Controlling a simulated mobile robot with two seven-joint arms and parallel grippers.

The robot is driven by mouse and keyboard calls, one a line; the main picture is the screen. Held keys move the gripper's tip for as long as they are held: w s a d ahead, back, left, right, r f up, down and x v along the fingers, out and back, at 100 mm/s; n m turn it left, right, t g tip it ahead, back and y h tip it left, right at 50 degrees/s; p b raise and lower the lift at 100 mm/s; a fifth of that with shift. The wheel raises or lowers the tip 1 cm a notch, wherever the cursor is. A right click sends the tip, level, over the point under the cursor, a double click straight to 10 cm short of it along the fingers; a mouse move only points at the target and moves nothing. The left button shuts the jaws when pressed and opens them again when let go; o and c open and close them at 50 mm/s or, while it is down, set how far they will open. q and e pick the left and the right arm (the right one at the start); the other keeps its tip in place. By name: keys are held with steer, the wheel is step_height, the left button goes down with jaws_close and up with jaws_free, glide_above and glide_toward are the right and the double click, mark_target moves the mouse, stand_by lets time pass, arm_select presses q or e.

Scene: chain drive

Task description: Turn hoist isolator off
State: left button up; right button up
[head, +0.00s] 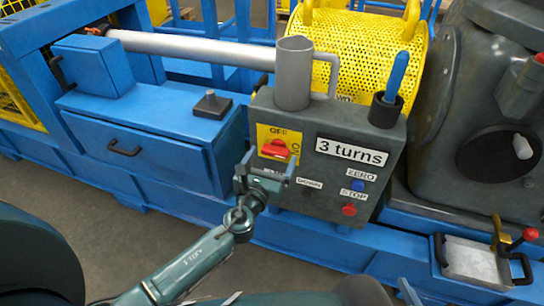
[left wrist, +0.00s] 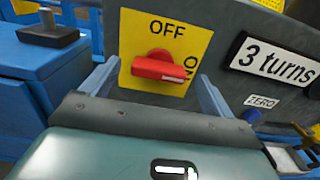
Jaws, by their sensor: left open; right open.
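The hoist isolator is a red rotary handle (head: 276,149) on a yellow plate (head: 265,136) at the left of the dark control box (head: 330,126). In the left wrist view the red handle (left wrist: 160,67) lies roughly horizontal, its marked end toward the "ON" at the right. "OFF" is printed above it. My left gripper (head: 267,163) is open just in front of and slightly below the handle. In the left wrist view its fingers (left wrist: 157,80) stand either side of the handle, with gaps between. My right gripper is not in view.
The box also carries a "3 turns" sign (head: 351,151), a blue ZERO button (head: 358,185), a red STOP button (head: 348,210), a grey mug-like cylinder (head: 293,75) and a blue-handled tool in a holder (head: 396,75). Blue drawers (head: 140,150) stand left; a dark machine (head: 480,110) stands right.

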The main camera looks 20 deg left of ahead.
arm_select(q)
steer(key=shift+w, duration=0.55)
steer(key=c, duration=1)
